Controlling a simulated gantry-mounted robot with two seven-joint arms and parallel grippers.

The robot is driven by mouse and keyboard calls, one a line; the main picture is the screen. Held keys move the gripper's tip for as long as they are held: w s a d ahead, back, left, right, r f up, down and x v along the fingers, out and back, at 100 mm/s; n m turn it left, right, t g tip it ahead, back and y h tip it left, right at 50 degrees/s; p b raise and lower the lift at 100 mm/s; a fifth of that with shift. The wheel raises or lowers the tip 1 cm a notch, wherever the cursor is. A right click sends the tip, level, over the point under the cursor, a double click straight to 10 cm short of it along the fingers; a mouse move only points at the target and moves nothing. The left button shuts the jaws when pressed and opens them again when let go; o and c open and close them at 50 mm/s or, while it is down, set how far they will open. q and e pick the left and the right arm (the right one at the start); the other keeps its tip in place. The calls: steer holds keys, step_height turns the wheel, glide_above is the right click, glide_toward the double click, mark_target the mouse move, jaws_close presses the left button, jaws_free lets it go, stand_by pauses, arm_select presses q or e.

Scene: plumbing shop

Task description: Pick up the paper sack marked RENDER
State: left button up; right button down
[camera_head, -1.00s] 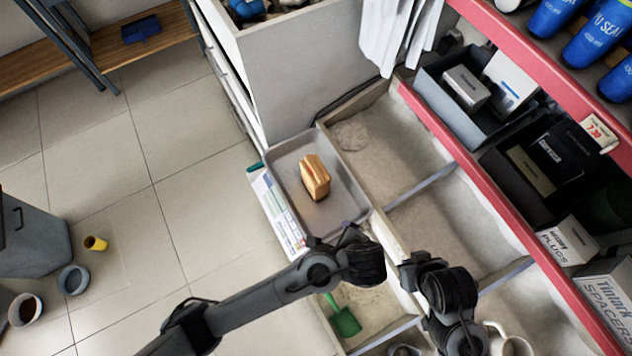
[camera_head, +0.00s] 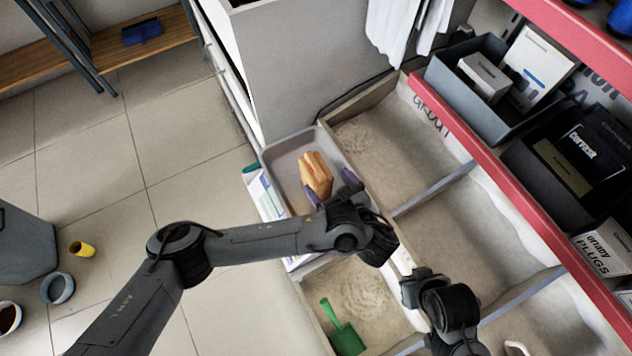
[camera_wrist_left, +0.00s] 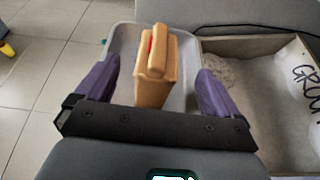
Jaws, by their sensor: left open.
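A small tan-orange paper sack (camera_head: 316,174) stands in a grey metal tray (camera_head: 280,153); no lettering on it is readable. In the left wrist view the sack (camera_wrist_left: 155,75) shows a red mark near its top and stands between the two purple fingers. My left gripper (camera_head: 331,189) is open, with one finger on each side of the sack and a visible gap to it. My right arm's dark wrist part shows at the lower right in the head view, but its fingers are not visible.
Sand-filled wooden compartments (camera_head: 400,150) lie right of the tray. A green scoop (camera_head: 345,338) lies in the compartment below it. A red-edged shelf (camera_head: 500,180) with dark bins (camera_head: 470,100) runs along the right. A grey cabinet (camera_head: 310,70) stands behind the tray.

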mark_target(316, 168)
arm_select(q)
steer(key=shift+b+x, duration=0.55)
steer(key=shift+x, duration=0.85)
steer(key=shift+w+a+f+b, duration=0.2)
steer(key=shift+w+f+b, duration=0.1)
steer(key=shift+f+b, duration=0.15)
steer(key=b+x, duration=0.2)
steer(key=x, duration=0.1)
steer(key=shift+a, duration=0.15)
steer(key=shift+w+a+f, duration=0.1)
steer(key=shift+w+a, duration=0.1)
steer(key=shift+w, duration=0.3)
steer(key=shift+d, duration=0.1)
steer(key=shift+c, duration=0.8)
jaws_close()
